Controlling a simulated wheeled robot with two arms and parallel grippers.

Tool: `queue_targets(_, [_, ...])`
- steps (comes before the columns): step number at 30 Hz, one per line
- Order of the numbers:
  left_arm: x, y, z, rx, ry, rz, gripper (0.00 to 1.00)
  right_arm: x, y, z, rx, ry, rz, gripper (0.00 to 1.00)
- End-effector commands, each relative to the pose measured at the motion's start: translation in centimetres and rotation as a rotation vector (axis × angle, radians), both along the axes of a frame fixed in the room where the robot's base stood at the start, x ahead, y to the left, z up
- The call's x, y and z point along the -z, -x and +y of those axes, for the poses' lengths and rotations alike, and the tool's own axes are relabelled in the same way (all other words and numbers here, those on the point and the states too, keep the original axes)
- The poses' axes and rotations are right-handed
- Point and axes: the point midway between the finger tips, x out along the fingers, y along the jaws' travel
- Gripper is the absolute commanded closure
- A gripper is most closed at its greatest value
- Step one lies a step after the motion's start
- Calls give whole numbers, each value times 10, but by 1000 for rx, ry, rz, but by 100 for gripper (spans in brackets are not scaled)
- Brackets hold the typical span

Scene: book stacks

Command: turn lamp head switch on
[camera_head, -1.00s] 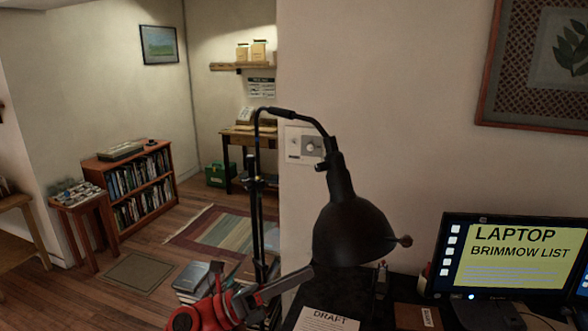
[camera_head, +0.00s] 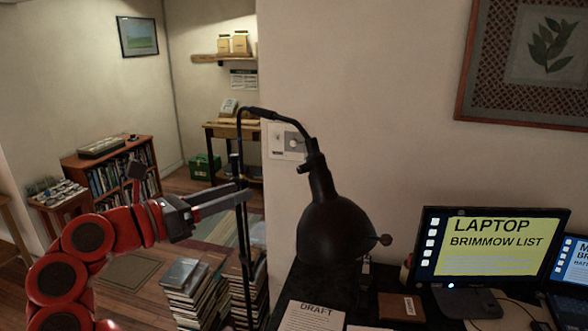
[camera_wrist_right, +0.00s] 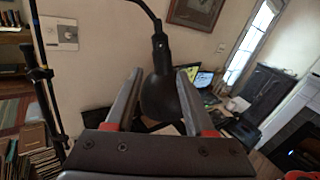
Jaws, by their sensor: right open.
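The black desk lamp head (camera_head: 332,228) hangs from a curved arm on a tall thin stand (camera_head: 243,240). A small reddish knob (camera_head: 383,240) sticks out of the right side of the lamp head. My right gripper (camera_head: 240,194) is open and empty, left of the lamp head by the stand, fingers pointing right. In the right wrist view, the lamp head (camera_wrist_right: 159,98) appears between the spread fingers of the right gripper (camera_wrist_right: 159,74), beyond them. The knob cannot be made out there. My left gripper is not in view.
Book stacks (camera_head: 190,292) rise from the floor behind my right arm. A wall switch plate (camera_head: 287,142) is behind the lamp arm.

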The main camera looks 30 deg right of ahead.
Motion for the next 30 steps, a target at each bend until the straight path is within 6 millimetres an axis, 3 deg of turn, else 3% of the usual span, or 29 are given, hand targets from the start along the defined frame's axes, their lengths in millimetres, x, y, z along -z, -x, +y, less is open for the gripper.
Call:
queue_targets(9, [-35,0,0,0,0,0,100,-4,-8,-79,6,-3,2,46])
queue_targets(15, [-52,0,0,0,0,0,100,-4,-12,-119,5,-2,3,46])
queue_targets(21, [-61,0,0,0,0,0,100,-1,-15,-142,2,0,2,46])
queue_targets(30, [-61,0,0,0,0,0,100,0,-16,-147,1,2,1,46])
